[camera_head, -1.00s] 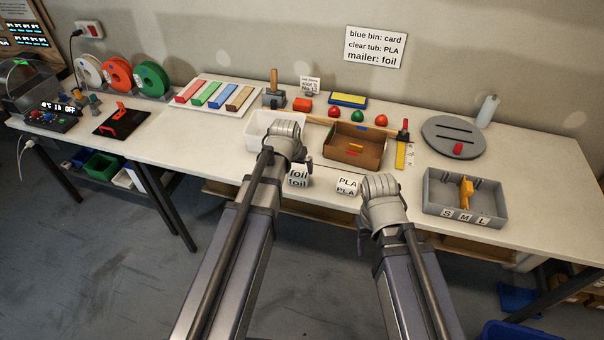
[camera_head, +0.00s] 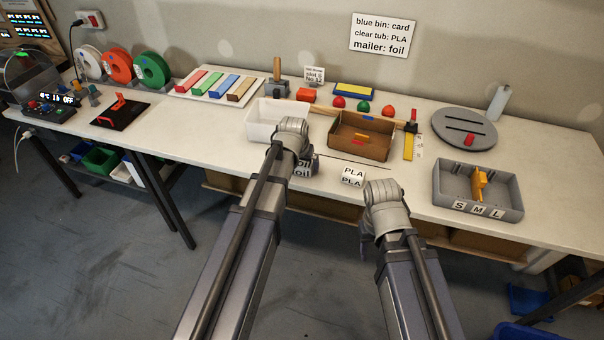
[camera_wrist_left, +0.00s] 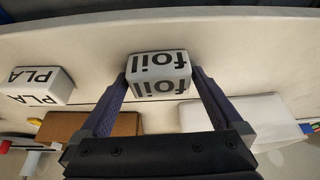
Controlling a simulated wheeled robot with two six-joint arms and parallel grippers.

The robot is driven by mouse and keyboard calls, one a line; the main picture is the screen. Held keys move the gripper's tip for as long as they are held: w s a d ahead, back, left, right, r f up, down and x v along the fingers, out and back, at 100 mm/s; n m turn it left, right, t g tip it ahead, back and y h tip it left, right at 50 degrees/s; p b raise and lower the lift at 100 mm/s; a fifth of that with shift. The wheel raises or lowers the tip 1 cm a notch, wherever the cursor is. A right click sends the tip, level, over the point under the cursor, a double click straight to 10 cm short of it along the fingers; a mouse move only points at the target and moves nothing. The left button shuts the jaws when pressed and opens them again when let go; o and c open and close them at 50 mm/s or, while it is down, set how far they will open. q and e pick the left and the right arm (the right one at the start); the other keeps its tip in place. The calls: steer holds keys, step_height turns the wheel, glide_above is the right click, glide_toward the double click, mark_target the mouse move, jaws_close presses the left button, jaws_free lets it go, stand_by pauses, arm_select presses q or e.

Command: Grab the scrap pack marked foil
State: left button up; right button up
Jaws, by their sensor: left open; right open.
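The white scrap pack marked foil (camera_head: 303,168) sits near the table's front edge, mostly hidden behind my left gripper (camera_head: 299,153) in the head view. In the left wrist view the foil pack (camera_wrist_left: 159,75) lies between the tips of the left gripper's open fingers (camera_wrist_left: 158,88). I cannot tell whether the fingers touch it. The white pack marked PLA (camera_head: 353,175) stands to its right on the table; it also shows at the left of the left wrist view (camera_wrist_left: 40,86).
A clear tub (camera_head: 262,127) and an open cardboard box (camera_head: 378,149) stand behind the packs. A grey tray marked S, M, L (camera_head: 507,205) is to the right. A wall sign (camera_head: 384,34) reads "mailer: foil". The front strip between PLA pack and tray is mostly clear.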

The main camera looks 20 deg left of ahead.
mark_target(302, 163)
arm_select(q)
steer(key=shift+c, duration=0.2)
steer(key=c, duration=1)
step_height(302, 163, up, 10)
steer(key=p, duration=1)
